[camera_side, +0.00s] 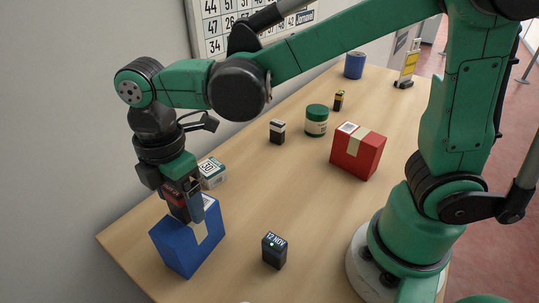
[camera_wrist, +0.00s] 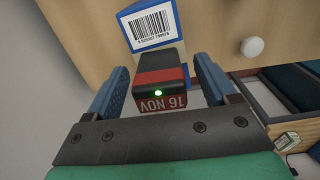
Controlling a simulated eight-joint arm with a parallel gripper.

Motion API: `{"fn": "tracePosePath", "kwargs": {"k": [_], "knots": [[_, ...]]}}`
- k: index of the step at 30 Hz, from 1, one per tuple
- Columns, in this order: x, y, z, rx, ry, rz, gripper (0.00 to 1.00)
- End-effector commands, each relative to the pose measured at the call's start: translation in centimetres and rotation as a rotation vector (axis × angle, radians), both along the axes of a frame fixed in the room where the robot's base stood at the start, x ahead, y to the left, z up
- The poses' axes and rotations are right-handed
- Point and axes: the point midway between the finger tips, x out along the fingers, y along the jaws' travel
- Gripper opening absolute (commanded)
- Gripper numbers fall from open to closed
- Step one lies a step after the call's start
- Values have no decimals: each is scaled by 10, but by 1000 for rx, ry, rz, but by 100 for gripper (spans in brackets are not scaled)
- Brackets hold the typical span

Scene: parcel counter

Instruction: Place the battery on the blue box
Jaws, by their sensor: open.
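A red and black battery (camera_wrist: 160,72) with a green light and "16 NOV" on it sits between the fingers of my gripper (camera_wrist: 163,65) in the wrist view. Narrow gaps show at its sides. The blue box (camera_wrist: 145,20), with a barcode label, is right below or behind it. In the side view the blue box (camera_side: 178,247) stands at the table's near left, and my gripper (camera_side: 187,213) is low over its top. The red part of the battery (camera_side: 171,196) shows between the fingers. Its contact with the box top is hidden.
A dark block marked "12 NOV" (camera_side: 274,251) stands right of the blue box. A small white and green box (camera_side: 212,171) is behind my gripper. A red box (camera_side: 357,151), a green jar (camera_side: 316,120) and a black and white block (camera_side: 277,132) stand farther back.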

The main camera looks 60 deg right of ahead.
Motion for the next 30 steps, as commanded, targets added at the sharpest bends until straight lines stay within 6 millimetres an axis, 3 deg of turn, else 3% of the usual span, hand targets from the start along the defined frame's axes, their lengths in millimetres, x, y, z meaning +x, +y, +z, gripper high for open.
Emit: {"fn": "tracePosePath", "kwargs": {"k": [7,21,30], "knots": [[0,0,13,0,0,0,79],[0,0,99,0,0,0,79],[0,-4,121,6,-11,-32,79]]}}
